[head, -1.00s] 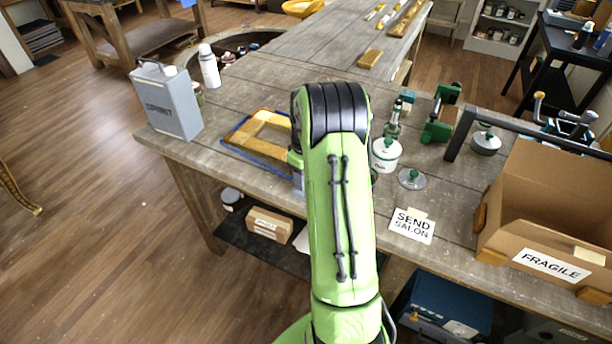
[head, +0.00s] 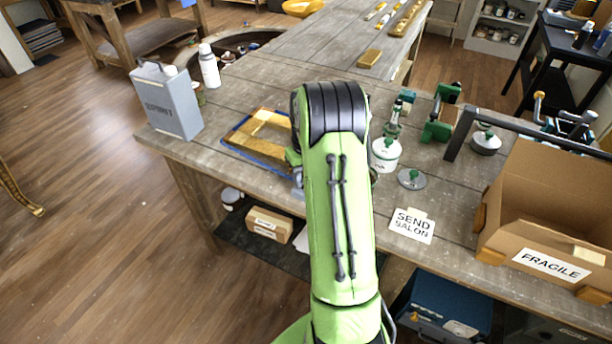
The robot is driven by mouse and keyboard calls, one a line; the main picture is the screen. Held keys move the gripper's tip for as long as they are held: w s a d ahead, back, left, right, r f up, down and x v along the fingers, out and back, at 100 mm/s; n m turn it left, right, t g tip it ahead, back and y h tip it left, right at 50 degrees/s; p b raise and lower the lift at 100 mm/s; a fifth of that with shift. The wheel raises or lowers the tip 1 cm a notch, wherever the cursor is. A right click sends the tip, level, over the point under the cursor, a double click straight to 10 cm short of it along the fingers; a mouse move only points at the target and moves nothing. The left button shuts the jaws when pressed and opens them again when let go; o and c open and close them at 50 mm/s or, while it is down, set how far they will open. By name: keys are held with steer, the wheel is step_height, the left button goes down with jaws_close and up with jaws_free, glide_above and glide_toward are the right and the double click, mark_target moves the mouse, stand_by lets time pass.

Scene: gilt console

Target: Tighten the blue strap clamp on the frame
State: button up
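A wooden frame (head: 240,138) lies flat on the grey workbench (head: 230,105), left of my arm. The blue strap clamp (head: 252,160) runs along the outside of the frame and shows as a thin blue line at its left and front edges. My green arm reaches over the bench and covers the right part of the frame. The end of my arm is at the frame's right front corner, mostly behind the arm link. My gripper's fingers are hidden, and I cannot see whether they touch the strap clamp.
A grey can (head: 168,105) and a white bottle (head: 209,68) stand left of the frame. Right of my arm are a white pot (head: 385,157), a green clamp (head: 440,115), a SEND SALON card (head: 411,225) and an open FRAGILE box (head: 550,230).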

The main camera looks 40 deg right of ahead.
steer(key=o, duration=1.1)
steer(key=shift+c, duration=0.2)
step_height(320, 180, up, 16)
steer(key=p, duration=0.2)
